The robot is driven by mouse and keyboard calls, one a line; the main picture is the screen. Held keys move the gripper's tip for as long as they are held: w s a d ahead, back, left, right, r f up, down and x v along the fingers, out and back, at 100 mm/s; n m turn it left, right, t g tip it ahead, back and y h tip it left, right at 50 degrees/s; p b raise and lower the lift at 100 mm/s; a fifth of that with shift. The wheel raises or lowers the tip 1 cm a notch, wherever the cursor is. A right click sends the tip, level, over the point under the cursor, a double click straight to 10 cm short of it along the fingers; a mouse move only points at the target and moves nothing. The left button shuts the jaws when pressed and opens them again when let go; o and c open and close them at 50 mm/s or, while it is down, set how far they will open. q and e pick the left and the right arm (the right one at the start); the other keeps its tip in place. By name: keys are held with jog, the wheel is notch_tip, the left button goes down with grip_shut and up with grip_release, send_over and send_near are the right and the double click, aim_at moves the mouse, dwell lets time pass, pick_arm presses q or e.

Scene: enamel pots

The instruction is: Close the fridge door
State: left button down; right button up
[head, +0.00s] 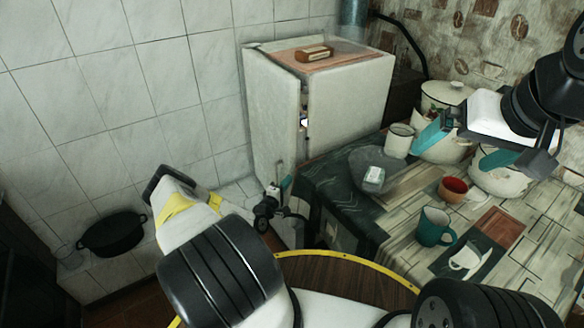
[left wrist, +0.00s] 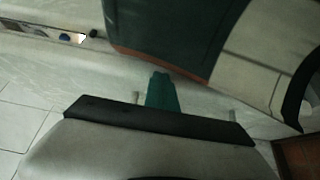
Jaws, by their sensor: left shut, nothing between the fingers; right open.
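The white fridge (head: 350,95) stands in the back corner. Its door (head: 272,115) is on the left side and slightly ajar; a narrow dark gap shows along its near edge. In the left wrist view, a strip of the interior (left wrist: 65,37) shows at the upper left. My left gripper (head: 286,184) is shut and empty, low beside the door's near edge. Its teal fingers (left wrist: 162,92) are in front of a pale surface in the left wrist view; I cannot tell whether they touch it. My right gripper (head: 466,145) is open and empty above the table's pots.
The table (head: 395,205) with a dark green and patterned cloth stands close to the fridge's right. It holds enamel pots (head: 448,95), a teal mug (head: 434,227) and a red-lined cup (head: 453,190). A black pot (head: 112,236) sits on a tiled ledge at left.

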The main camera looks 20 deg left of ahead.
pick_arm(q)
jog(key=shift+w+d+y, duration=0.3)
jog(key=shift+w+d, duration=0.15)
jog(key=shift+d, duration=0.05)
jog(key=shift+s, duration=0.15)
